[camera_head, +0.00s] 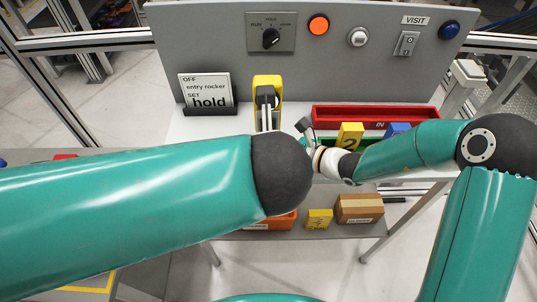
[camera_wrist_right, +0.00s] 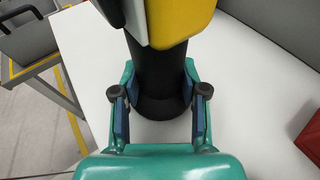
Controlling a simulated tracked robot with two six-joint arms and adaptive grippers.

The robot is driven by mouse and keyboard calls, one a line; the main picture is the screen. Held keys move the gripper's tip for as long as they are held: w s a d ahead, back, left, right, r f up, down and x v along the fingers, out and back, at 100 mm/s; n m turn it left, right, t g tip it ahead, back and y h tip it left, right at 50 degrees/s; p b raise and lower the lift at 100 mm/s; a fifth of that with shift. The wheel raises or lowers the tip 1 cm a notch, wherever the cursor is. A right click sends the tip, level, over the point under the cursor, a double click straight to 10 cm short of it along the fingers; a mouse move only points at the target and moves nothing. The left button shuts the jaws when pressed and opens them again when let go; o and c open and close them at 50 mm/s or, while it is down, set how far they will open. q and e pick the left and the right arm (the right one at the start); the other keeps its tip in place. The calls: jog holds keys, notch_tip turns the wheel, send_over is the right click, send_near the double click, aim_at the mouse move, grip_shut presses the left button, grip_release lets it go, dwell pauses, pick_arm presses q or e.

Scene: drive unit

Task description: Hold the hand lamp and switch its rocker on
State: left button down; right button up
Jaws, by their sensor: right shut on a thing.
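The hand lamp (camera_head: 267,80) stands upright on the white worktop in front of the grey panel, its yellow head showing above my left arm. In the right wrist view, its yellow head (camera_wrist_right: 180,22) sits over a black handle (camera_wrist_right: 158,72) with a wider black foot. My right gripper (camera_wrist_right: 159,103) is shut on the handle low down, one blue-padded finger on each side. In the head view, that grip is hidden behind my left arm's dark joint. My left gripper cannot be made out. The lamp's rocker cannot be made out either.
A sign (camera_head: 206,91) reading OFF, entry rocker, SET, hold stands left of the lamp. A red tray (camera_head: 375,113) lies to the right, near yellow and blue blocks. The panel carries a rotary selector (camera_head: 271,38), buttons and a switch (camera_head: 406,43). Boxes (camera_head: 360,208) sit on a lower shelf.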

dwell(0.3)
jog(key=o, duration=0.9)
